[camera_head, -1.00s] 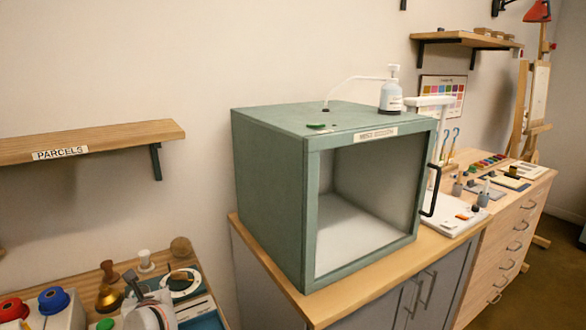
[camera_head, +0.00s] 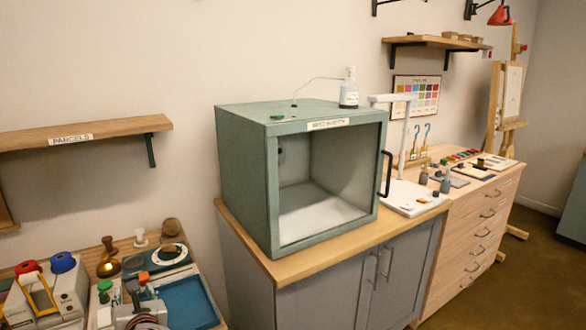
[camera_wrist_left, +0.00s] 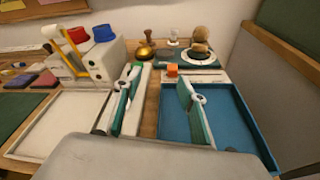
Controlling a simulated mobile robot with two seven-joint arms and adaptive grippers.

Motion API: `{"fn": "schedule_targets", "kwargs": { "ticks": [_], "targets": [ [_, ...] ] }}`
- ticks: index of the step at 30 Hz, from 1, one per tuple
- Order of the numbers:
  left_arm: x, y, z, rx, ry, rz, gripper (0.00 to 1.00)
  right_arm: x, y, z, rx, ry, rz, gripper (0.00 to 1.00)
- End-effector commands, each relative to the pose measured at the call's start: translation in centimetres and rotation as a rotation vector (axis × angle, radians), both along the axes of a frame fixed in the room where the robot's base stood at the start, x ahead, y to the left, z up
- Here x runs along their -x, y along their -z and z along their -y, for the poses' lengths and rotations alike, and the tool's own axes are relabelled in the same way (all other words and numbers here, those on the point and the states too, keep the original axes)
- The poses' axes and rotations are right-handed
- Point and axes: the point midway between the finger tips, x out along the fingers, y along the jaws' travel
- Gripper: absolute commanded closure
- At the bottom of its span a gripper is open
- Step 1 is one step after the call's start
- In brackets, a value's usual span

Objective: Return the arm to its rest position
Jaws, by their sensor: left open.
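My left gripper (camera_head: 140,290) shows at the lower left of the head view, low over the work table. In the left wrist view its two green-padded fingers (camera_wrist_left: 160,95) stand apart with nothing between them. Beneath and right of them is a blue tray (camera_wrist_left: 232,90), which shows in the head view too (camera_head: 192,303). A small orange block (camera_wrist_left: 172,70) lies beyond the fingertips. A pale tray (camera_wrist_left: 50,140) lies to the left. My right gripper is in no view.
A white machine with red and blue knobs (camera_wrist_left: 100,58) stands left of the gripper. A brass-based stamp (camera_wrist_left: 146,48) and a round white dial (camera_wrist_left: 198,56) stand behind. A green cabinet (camera_head: 247,185) with an open front stands right. A parcels shelf (camera_head: 85,133) hangs above.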

Motion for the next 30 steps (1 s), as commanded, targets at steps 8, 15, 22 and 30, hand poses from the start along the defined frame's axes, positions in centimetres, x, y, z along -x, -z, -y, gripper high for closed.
{"fn": "schedule_targets", "kwargs": {
  "ticks": [8,15,22,30],
  "targets": [
    [4.0,-3.4,1.5,-0.760,0.121,-0.041,0.59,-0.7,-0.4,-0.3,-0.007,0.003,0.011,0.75],
    [8.3,-0.5,11.3,-1.581,0.394,-0.187,0.59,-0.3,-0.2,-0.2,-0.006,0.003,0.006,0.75],
    [15.1,10.7,19.4,-2.301,0.778,-0.377,0.59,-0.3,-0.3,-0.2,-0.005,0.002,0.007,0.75],
    [24.4,22.8,20.3,2.832,-1.190,0.566,0.59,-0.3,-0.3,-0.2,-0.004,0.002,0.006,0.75]
  ]
}}
